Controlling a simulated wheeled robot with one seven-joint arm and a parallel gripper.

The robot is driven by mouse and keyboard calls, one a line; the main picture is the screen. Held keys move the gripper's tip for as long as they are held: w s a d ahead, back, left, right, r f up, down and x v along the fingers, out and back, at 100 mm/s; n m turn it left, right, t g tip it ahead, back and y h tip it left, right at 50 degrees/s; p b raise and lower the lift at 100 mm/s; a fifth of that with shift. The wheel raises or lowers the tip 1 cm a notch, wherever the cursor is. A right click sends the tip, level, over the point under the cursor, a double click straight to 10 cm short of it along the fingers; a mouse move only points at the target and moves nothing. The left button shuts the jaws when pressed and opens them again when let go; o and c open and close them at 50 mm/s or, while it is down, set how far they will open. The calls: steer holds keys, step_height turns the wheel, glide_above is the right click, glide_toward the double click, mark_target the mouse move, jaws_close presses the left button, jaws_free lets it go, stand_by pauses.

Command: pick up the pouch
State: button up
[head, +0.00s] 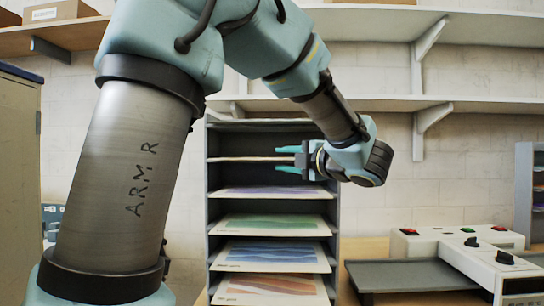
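A grey rack (211,225) stands in the middle, with several shelves. Printed sheets or pouches lie on the shelves, among them a purple one (275,193), a green one (270,222), a blue one (268,252) and an orange one (270,287). I cannot tell which one is the task's pouch. My gripper (281,160) is at the rack's upper right, its two teal fingers pointing left and spread apart. A thin pale edge runs across the rack at the fingers' height. I see nothing clasped between them. My wrist hides part of the rack's right side.
A white roll laminator (485,262) with dark knobs and a grey tray (405,275) stands on the bench at the right. Wall shelves (480,104) run above and behind. A cabinet (18,180) stands at the far left. Another rack (525,190) shows at the right edge.

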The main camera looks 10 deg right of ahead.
jaws_close()
stand_by(1.4)
